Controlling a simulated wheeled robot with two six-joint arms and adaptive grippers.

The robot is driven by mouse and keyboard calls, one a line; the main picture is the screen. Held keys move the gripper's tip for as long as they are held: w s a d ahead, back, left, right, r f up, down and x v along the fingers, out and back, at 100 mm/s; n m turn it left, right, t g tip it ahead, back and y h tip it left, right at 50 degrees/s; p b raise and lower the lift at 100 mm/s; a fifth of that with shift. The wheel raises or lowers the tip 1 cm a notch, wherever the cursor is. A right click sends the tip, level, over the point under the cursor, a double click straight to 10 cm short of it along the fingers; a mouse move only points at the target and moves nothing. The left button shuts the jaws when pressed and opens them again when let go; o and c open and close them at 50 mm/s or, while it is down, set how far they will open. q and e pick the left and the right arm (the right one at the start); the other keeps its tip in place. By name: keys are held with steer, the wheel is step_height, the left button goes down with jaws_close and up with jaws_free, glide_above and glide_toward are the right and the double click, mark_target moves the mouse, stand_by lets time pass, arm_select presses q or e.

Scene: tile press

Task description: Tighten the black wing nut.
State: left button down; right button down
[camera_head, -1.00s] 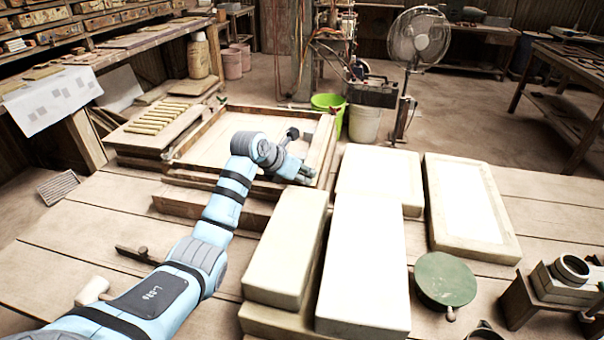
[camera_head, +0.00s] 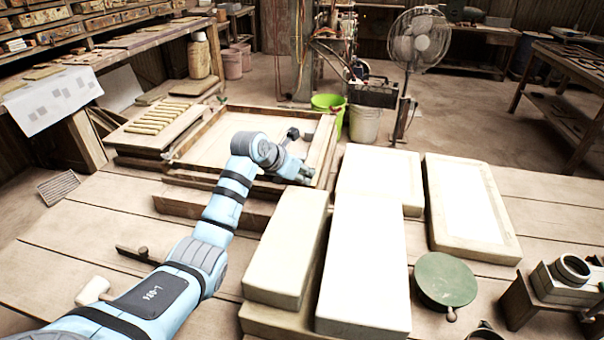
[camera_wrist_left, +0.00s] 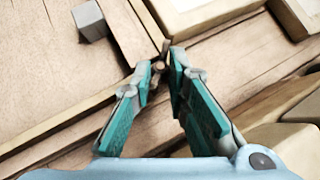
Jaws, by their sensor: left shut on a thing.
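My left gripper (camera_head: 302,176) reaches over the near right corner of a wooden frame (camera_head: 323,150) on the table. In the left wrist view, its two teal-padded fingers (camera_wrist_left: 160,66) are closed in on a small dark brownish piece (camera_wrist_left: 159,68) at the frame's corner. This piece is where the wing nut sits, but its wings and black colour are not clear. In the head view, the gripper hides the nut. My right gripper is not in view.
A grey block (camera_wrist_left: 89,20) lies inside the frame, near the fingers. Pale slabs (camera_head: 365,262) stand close on the right of the arm. A green round lid (camera_head: 445,279) lies further right. A stack of boards with rods (camera_head: 155,120) is at the left.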

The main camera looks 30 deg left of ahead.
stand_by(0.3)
arm_select(q)
steer(key=c, duration=1.6)
jaws_free()
steer(key=shift+o, duration=0.2)
steer(key=v, duration=1.2)
